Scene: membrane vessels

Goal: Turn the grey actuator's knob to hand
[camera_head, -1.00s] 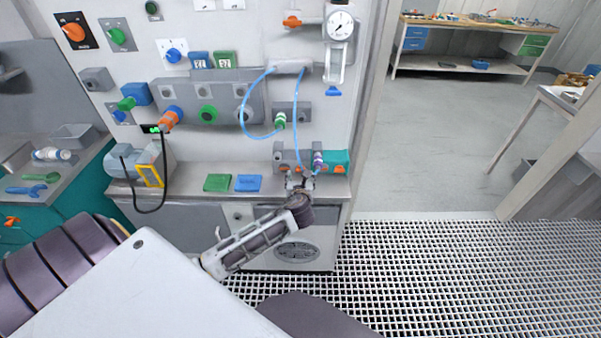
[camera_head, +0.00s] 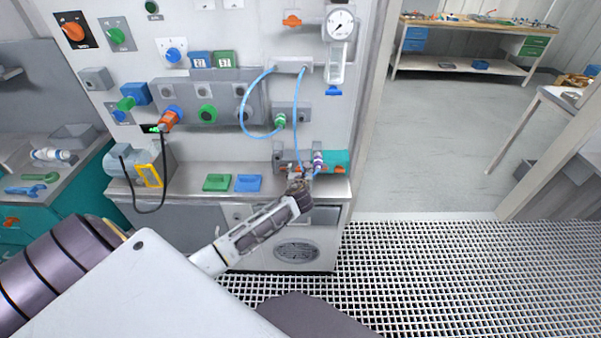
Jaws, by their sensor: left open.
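A grey block (camera_head: 280,152), which looks like the grey actuator, sits at the right end of the bench ledge against the panel. A teal block (camera_head: 339,157) with an orange part low on its front stands just right of it. My left gripper (camera_head: 297,177) is open at the front of the grey block, small and partly blurred against it. It hides the lower front of that block, so the knob and its setting cannot be made out. I cannot tell whether the fingers touch anything. My right gripper is not in view.
A blue hose (camera_head: 297,115) hangs down close behind my gripper, and a purple-collared fitting (camera_head: 318,160) stands just right of it. Green (camera_head: 217,182) and blue (camera_head: 248,183) trays lie on the ledge to the left. The grated floor at the right is clear.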

